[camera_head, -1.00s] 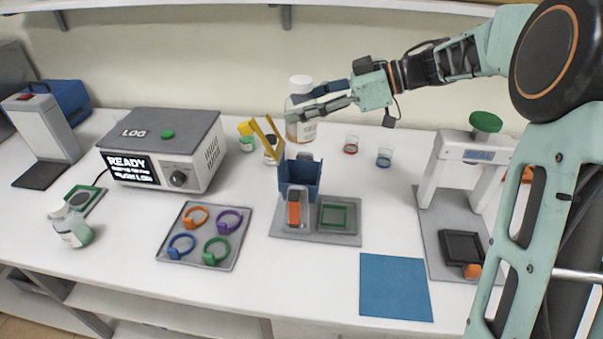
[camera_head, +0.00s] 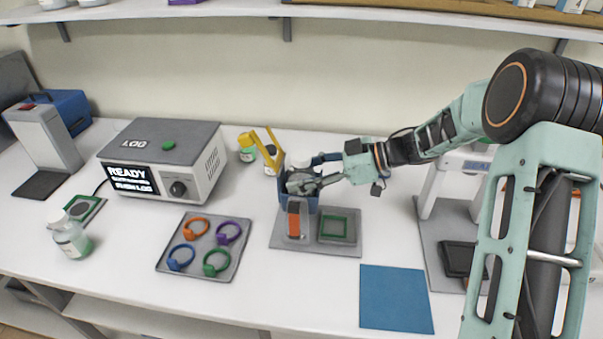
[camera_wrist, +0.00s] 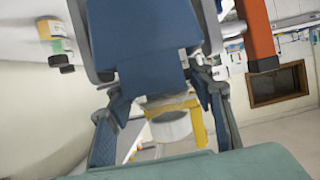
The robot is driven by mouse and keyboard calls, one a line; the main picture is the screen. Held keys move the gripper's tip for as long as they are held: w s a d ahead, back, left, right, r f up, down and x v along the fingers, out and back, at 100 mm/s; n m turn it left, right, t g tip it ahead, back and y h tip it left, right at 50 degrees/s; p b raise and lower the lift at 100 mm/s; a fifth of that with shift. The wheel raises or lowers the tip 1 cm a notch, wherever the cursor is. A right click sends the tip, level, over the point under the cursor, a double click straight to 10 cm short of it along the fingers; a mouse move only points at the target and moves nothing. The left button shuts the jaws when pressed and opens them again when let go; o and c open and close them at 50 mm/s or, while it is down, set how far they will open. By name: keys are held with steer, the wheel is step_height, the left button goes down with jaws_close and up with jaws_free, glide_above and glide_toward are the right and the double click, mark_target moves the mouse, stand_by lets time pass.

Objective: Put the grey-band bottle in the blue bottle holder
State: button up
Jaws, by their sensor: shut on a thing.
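The blue bottle holder (camera_head: 313,204) stands on a grey base plate, an open-topped box beside an orange block. My gripper (camera_head: 300,183) is at the holder's top and shut on a bottle. The bottle's white cap (camera_head: 298,159) shows just behind the fingers; its body is mostly hidden by the gripper and the holder, and its band cannot be made out. In the wrist view the holder's blue wall (camera_wrist: 155,40) covers most of the bottle, with the white cap (camera_wrist: 170,126) between my fingers. I cannot tell whether the bottle touches the holder's floor.
A grey box with a screen (camera_head: 132,180), a tray of coloured rings (camera_head: 205,240) and another bottle (camera_head: 72,240) are left. A blue mat (camera_head: 396,298) lies front right.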

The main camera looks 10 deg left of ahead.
steer(key=o, duration=1.5)
steer(key=shift+o, duration=0.2)
steer(key=shift+r, duration=0.1)
steer(key=shift+d+r, duration=0.1)
steer(key=shift+d, duration=0.15)
steer(key=b+v, duration=0.1)
steer(key=v, duration=1)
steer(key=shift+d, duration=0.3)
steer(key=shift+w+r, duration=0.1)
